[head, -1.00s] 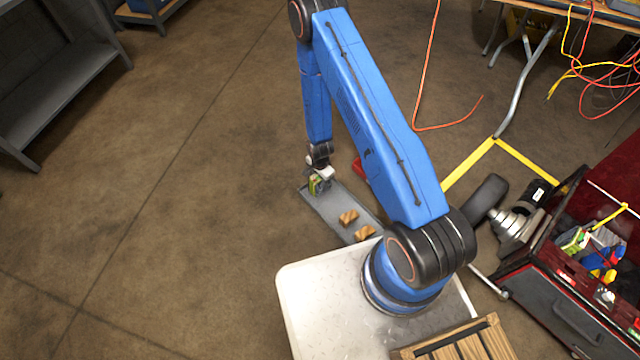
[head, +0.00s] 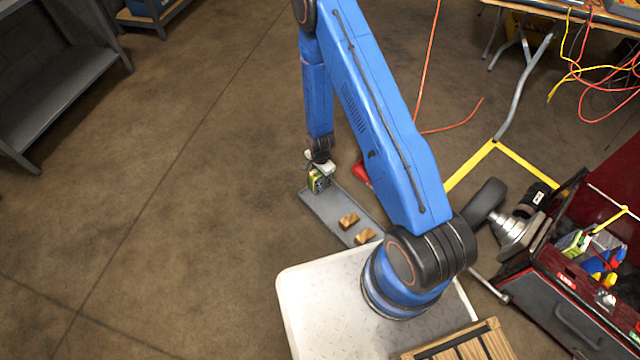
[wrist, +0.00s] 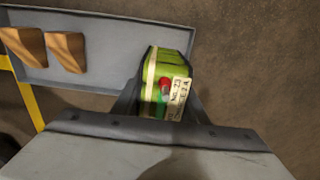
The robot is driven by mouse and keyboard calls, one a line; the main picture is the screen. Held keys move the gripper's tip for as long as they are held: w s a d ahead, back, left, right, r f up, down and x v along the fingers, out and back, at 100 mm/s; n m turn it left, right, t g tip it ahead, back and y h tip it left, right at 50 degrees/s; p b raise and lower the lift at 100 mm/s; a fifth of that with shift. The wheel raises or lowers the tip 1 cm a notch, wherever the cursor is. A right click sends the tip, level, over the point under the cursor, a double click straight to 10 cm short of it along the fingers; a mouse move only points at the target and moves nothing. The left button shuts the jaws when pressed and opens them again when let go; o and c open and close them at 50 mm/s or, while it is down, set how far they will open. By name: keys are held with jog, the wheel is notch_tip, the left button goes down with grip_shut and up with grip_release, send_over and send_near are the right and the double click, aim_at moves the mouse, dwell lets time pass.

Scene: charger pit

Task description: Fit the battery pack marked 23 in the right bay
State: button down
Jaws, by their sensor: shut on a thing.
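The battery pack (wrist: 165,80) is green with black edges, a red spot and a cream label that appears to read "No. 23". My gripper (wrist: 160,105) is shut on it, with a finger on each side. In the head view my gripper (head: 320,172) holds the green pack (head: 319,183) over the far end of a grey tray (head: 325,215). I cannot tell whether the pack touches the tray. No bay can be made out in these views.
Two wooden blocks (head: 348,220) (head: 364,236) sit on the tray. A red object (head: 361,172) lies beside it. An open red toolbox (head: 575,310) and a black wheel (head: 486,200) are at the right. A grey shelf (head: 60,90) stands at the left. The floor between is clear.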

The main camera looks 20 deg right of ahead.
notch_tip(320, 180, up, 4)
jog(key=shift+f, duration=0.25)
jog(key=w+d+n, duration=0.6)
jog(key=n, duration=0.7)
jog(key=shift+w+d+r, duration=0.3)
jog(key=shift+d+r, duration=0.05)
jog(key=shift+d, duration=0.05)
